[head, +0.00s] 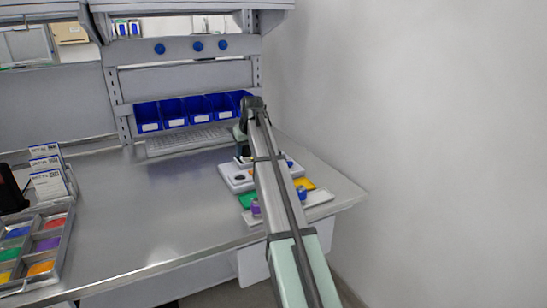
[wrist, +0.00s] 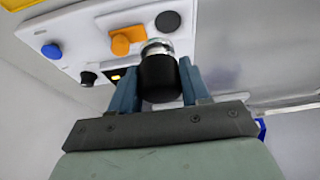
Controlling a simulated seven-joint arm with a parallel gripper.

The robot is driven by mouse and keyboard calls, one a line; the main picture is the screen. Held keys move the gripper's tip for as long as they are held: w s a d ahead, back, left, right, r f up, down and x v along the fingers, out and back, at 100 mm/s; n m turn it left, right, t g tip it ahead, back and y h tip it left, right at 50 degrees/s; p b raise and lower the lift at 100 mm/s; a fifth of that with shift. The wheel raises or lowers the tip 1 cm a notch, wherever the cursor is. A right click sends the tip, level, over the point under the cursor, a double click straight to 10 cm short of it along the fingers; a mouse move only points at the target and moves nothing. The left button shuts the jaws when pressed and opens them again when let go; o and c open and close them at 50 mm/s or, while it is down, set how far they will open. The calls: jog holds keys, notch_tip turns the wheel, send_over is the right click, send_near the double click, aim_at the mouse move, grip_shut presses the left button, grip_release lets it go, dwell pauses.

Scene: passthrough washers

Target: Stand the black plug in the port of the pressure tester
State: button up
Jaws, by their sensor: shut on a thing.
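The black plug (wrist: 159,82) with a silver metal end is between the fingers of my gripper (wrist: 158,72) in the wrist view. My gripper is shut on it, with the metal end pointing toward the pressure tester. The tester is a white panel (wrist: 92,42) in the wrist view, and a white box (head: 231,183) on the bench in the head view. A round dark opening (wrist: 167,20), which looks like the port, lies just beyond the metal end. They look apart, but the gap is hard to judge. My arm covers part of the tester in the head view, and the plug cannot be made out there.
The tester carries an orange knob (wrist: 121,44), a blue button (wrist: 51,51) and a black knob (wrist: 88,78). A tray with coloured patches (head: 320,198) lies in front of it. A keyboard (head: 186,141) and blue bins (head: 174,113) stand behind. The bench's middle (head: 150,195) is clear.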

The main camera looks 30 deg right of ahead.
jog(key=shift+w+a+f+n+y, duration=0.3)
jog(key=shift+w+f+n, duration=0.2)
jog(key=shift+f+n, duration=0.2)
jog(key=shift+w+a+f+n+y, duration=0.3)
jog(key=shift+w+f+n, duration=0.15)
jog(key=shift+f+n, duration=0.25)
jog(key=shift+w+a+f+n+y, duration=0.3)
jog(key=shift+w+f+n, duration=0.25)
jog(key=shift+n, duration=0.25)
jog(key=shift+f, duration=2.3)
dwell(0.9)
dwell(0.5)
jog(key=o, duration=1.2)
jog(key=o, duration=0.3)
jog(key=shift+g, duration=0.3)
jog(key=shift+d, duration=0.1)
